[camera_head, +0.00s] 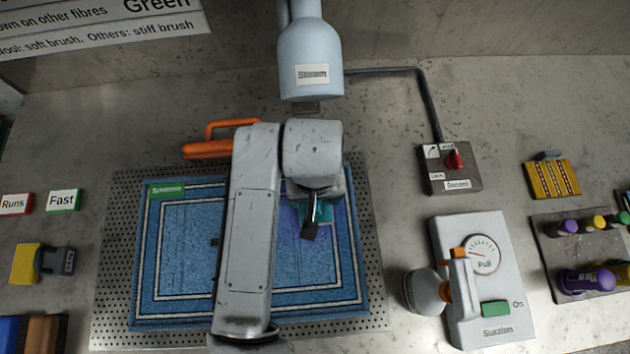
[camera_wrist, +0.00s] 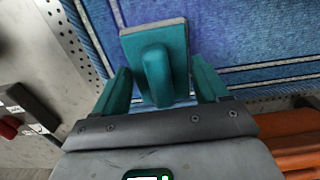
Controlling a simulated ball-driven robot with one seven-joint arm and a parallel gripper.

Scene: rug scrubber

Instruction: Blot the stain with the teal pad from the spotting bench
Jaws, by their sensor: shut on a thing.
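My gripper (camera_head: 312,226) is over the right part of the blue rug (camera_head: 180,290). In the wrist view my gripper (camera_wrist: 160,72) is shut on the teal pad (camera_wrist: 176,32), with its upright grip between the fingers. A little of the teal pad (camera_head: 327,211) shows beside the gripper in the head view. I cannot tell whether the pad touches the rug. My arm hides the rug's middle.
The rug lies on a perforated plate (camera_head: 116,250). An orange-handled thing (camera_head: 208,149) is behind my arm. A steam nozzle (camera_head: 310,50) hangs at the back. The suction unit (camera_head: 490,325), a bottle (camera_head: 424,292) and a red-knobbed box (camera_head: 450,180) stand at right.

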